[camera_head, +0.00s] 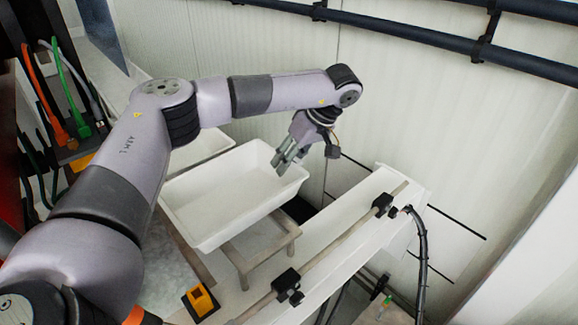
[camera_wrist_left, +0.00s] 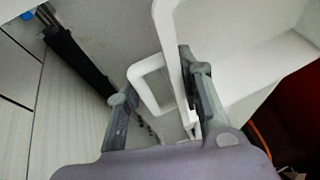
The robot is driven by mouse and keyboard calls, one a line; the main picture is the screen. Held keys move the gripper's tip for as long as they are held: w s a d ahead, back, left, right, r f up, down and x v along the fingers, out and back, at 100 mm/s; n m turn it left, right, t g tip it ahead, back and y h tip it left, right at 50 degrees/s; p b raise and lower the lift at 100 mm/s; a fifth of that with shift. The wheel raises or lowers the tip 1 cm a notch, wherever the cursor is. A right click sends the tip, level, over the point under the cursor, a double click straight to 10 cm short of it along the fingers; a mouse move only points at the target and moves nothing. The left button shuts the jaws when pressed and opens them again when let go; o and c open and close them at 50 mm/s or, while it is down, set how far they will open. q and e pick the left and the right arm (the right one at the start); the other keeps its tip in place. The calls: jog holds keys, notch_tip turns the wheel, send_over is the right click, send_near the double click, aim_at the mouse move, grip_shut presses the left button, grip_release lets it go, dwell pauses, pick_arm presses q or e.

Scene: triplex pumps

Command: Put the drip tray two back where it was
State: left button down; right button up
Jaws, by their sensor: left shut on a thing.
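The drip tray (camera_head: 225,195) is a white, open, empty rectangular tray in the middle of the head view. My left gripper (camera_head: 285,158) is at its far right corner, shut on the tray's edge. In the left wrist view one finger is on the inner side of the tray wall (camera_wrist_left: 172,60) and the other is outside, beyond a white handle loop (camera_wrist_left: 150,85). The exact contact is hard to see. The tray is above a small stand (camera_head: 262,250); I cannot tell whether it touches it. My right gripper is not in view.
Another white tray (camera_head: 204,148) lies behind, partly hidden by my left arm. A rail with black clamps (camera_head: 287,281) runs along a white beam at the right. A yellow-and-black block (camera_head: 200,301) is at the front. Cables and connectors (camera_head: 72,135) are at the left.

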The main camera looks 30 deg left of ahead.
pick_arm(q)
notch_tip(320, 180, down, 3)
jog(key=shift+d+r+p, duration=0.1)
jog(key=shift+r+p, duration=0.1)
jog(key=shift+p, duration=0.15)
jog(key=c, duration=1.1)
grip_release()
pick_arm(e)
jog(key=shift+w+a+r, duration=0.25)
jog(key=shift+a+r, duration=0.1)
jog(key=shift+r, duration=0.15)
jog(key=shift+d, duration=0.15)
